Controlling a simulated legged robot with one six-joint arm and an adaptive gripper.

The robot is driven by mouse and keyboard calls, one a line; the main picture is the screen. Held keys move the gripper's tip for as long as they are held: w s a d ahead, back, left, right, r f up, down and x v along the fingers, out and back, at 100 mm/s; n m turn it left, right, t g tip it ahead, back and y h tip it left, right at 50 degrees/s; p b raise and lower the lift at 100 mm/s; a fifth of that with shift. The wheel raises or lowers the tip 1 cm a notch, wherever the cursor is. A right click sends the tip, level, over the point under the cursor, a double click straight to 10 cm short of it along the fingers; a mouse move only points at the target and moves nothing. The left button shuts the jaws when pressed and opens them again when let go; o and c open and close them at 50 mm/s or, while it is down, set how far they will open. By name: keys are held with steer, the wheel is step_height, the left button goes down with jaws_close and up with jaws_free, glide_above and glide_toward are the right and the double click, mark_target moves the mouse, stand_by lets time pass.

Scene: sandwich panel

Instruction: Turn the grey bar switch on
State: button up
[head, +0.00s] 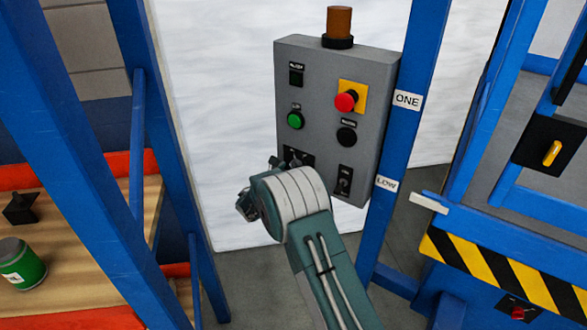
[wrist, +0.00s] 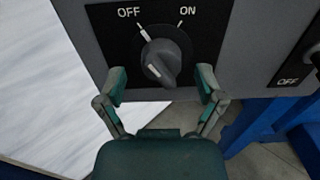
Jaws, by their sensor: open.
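The grey bar switch (wrist: 162,60) is a round dark knob with a raised bar, on a black plate marked OFF at left and ON at right. Its bar leans up and left, towards the OFF mark. My gripper (wrist: 161,80) is open, with one finger on each side of the knob's lower part. There is a visible gap at each side, and nothing is held. In the head view the switch plate (head: 305,152) is at the lower left of the grey control box (head: 330,75), mostly hidden behind my wrist.
The box also bears a green button (head: 295,120), a red emergency button (head: 346,102), a black button (head: 347,136) and another small switch (head: 344,181) to the right. A blue post (head: 415,80) stands along the box's right side. A green can (head: 22,265) is on the left shelf.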

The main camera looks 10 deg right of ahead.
steer(key=shift+w+d, duration=0.35)
steer(key=c, duration=1.2)
steer(key=shift+o, duration=0.2)
steer(key=shift+r+m, duration=0.1)
steer(key=shift+m, duration=0.3)
steer(key=m, duration=0.5)
steer(key=shift+w+a+m, duration=0.1)
steer(key=shift+m, duration=0.2)
steer(key=m, duration=0.5)
steer(key=shift+m, duration=0.4)
